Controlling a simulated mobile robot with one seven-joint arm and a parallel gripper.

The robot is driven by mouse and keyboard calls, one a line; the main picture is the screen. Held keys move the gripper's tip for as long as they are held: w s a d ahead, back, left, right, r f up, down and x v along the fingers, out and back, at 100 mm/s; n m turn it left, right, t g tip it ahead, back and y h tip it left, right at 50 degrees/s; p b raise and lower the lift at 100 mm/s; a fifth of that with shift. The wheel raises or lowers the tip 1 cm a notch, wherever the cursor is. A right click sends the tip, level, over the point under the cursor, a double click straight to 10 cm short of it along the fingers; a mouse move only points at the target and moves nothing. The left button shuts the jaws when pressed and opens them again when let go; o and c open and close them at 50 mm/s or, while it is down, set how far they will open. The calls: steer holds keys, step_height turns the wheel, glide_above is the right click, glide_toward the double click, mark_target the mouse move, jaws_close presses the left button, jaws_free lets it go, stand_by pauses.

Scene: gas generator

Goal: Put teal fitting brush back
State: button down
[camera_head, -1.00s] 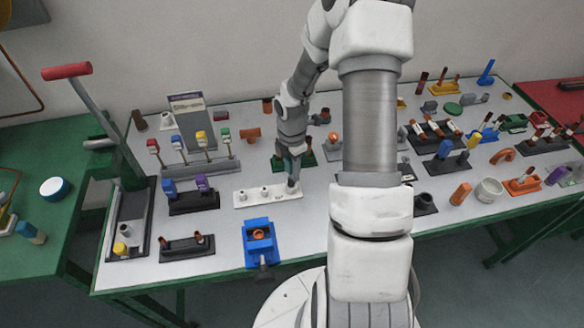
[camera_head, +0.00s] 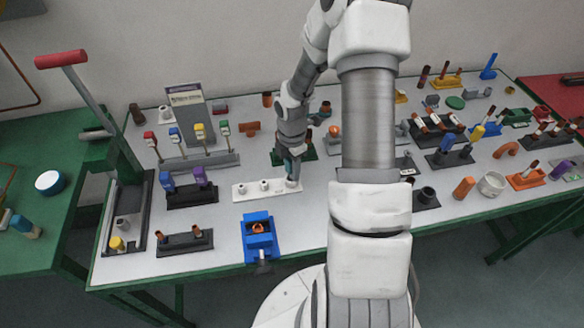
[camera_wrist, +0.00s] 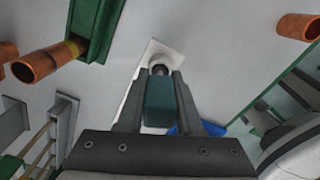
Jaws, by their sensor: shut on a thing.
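The teal fitting brush (camera_wrist: 160,103) is between the two fingers of my gripper (camera_wrist: 158,100) in the wrist view. My gripper is shut on its teal handle. The brush's far end points at a round white holder on a long white rack (camera_wrist: 137,92). In the head view my gripper (camera_head: 293,168) points down over the right end of this white rack (camera_head: 252,196), where two other round holders show to the left. I cannot tell whether the brush's end is inside the holder or just above it.
A blue vise (camera_head: 258,240) stands in front of the rack. A dark stand with blue and purple handles (camera_head: 192,197) is to the left. A green block with copper pipes (camera_wrist: 95,28) lies close behind my gripper. Bare table shows right of the rack.

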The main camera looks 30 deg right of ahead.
steer(key=shift+f, duration=0.2)
steer(key=shift+c, duration=2.4)
jaws_free()
steer(key=shift+r, duration=0.1)
